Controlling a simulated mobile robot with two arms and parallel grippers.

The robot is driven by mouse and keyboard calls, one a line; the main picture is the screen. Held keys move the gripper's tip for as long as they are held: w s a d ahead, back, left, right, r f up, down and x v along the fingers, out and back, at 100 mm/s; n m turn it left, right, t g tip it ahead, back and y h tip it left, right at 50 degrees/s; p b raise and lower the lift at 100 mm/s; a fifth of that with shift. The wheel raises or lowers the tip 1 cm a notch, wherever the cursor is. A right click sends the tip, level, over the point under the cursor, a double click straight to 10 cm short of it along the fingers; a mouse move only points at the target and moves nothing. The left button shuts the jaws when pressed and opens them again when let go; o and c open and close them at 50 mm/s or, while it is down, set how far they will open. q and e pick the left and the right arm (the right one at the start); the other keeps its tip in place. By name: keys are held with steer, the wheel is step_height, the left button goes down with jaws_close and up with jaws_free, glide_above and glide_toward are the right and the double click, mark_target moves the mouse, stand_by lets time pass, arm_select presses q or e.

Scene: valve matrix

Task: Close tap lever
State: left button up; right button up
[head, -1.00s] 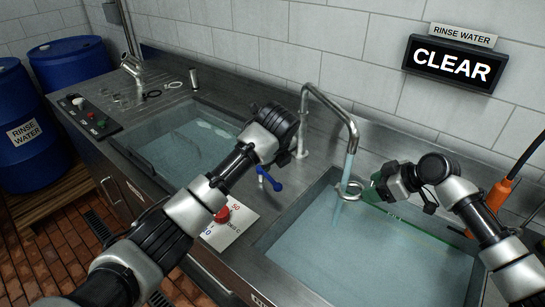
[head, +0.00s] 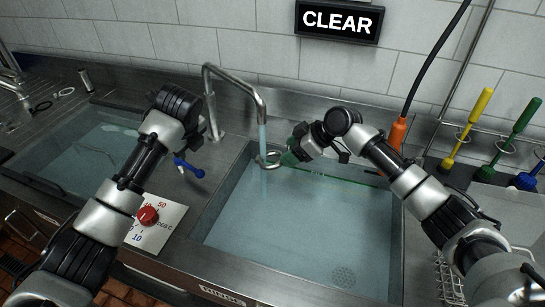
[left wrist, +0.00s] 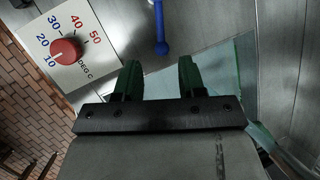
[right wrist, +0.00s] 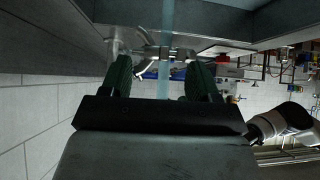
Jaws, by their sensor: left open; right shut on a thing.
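The blue tap lever (head: 187,167) sits on the steel deck left of the curved tap (head: 238,80). A stream of water (head: 263,138) runs from the spout into the right sink. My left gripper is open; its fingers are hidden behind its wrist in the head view. In the left wrist view the lever (left wrist: 161,46) lies ahead of the open fingers (left wrist: 160,78), not touching them.
A red temperature dial (head: 148,215) is on a white plate near the left arm. The right sink (head: 300,220) holds water. An orange-handled tool (head: 398,132) and yellow and green brushes (head: 468,125) stand at right. A sign reading CLEAR (head: 340,21) hangs above.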

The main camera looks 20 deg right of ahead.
mark_target(192, 170)
arm_select(q)
steer(key=shift+f, duration=0.1)
steer(key=c, duration=0.7)
steer(key=a+f+h, duration=0.1)
steer(key=a, duration=0.1)
steer(key=s+a+f+h, duration=0.1)
steer(key=f+h, duration=0.1)
steer(key=a+f+h, duration=0.2)
steer(key=shift+s+a+m, duration=0.3)
steer(key=shift+s, duration=0.1)
jaws_close()
steer(key=s+a+t+h, duration=0.2)
steer(key=s+a+h, duration=0.15)
steer(key=a, duration=0.25)
arm_select(e)
steer(key=shift+a, duration=0.1)
steer(key=shift+s, duration=0.1)
arm_select(q)
steer(key=shift+h, duration=0.35)
steer(key=x, duration=0.9)
steer(key=shift+w+d+r, duration=0.25)
steer(key=shift+w+d, duration=0.05)
steer(key=shift+w, duration=0.1)
steer(key=shift+w+d+f, duration=0.25)
steer(key=shift+w+d, duration=0.35)
steer(key=shift+d, duration=0.1)
steer(key=shift+w+d+f, duration=0.2)
steer(key=shift+w+d, duration=0.45)
steer(key=shift+d, duration=0.1)
steer(key=shift+d, duration=0.1)
